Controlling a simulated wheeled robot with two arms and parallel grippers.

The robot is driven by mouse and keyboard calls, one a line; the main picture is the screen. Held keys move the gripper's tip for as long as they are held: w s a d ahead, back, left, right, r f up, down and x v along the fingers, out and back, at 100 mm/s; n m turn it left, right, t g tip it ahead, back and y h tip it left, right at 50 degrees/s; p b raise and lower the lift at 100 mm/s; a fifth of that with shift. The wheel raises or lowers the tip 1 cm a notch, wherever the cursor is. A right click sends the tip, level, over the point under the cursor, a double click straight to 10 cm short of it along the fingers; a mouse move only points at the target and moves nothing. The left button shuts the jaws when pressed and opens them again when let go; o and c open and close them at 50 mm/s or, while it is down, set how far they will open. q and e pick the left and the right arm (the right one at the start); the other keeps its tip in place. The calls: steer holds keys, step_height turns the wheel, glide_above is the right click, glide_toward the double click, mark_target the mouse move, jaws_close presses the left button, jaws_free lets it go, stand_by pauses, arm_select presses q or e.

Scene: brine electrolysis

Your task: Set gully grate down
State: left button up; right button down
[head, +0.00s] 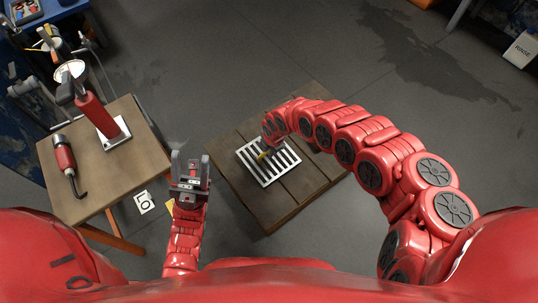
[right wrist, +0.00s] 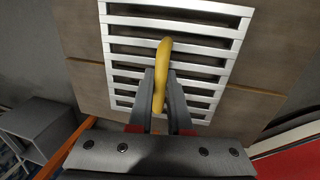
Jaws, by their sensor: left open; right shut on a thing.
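The gully grate (head: 269,163) is a light metal grid of parallel bars with a yellow handle (right wrist: 162,72). In the head view it is over the low wooden platform (head: 240,199). In the right wrist view the grate (right wrist: 230,68) spans the upper middle, with its slats across the picture. My right gripper (right wrist: 162,98) is shut on the yellow handle, one finger on each side. I cannot tell whether the grate touches the boards. My left gripper (head: 189,170) is open and empty, left of the platform.
A wooden table (head: 140,170) at the left bears a red stand on a metal plate (head: 116,134) and a red torch-like tool (head: 66,160). A white box marked RINSE (head: 522,49) is at the far right. The grey floor behind the platform is open, with a dark wet patch (head: 420,50).

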step_height(320, 180, down, 3)
steer(key=shift+r+b, duration=0.2)
steer(key=shift+b, duration=0.35)
steer(key=shift+r, duration=0.2)
steer(key=c, duration=0.8)
jaws_free()
steer(key=shift+c, duration=0.2)
steer(key=shift+r, duration=0.1)
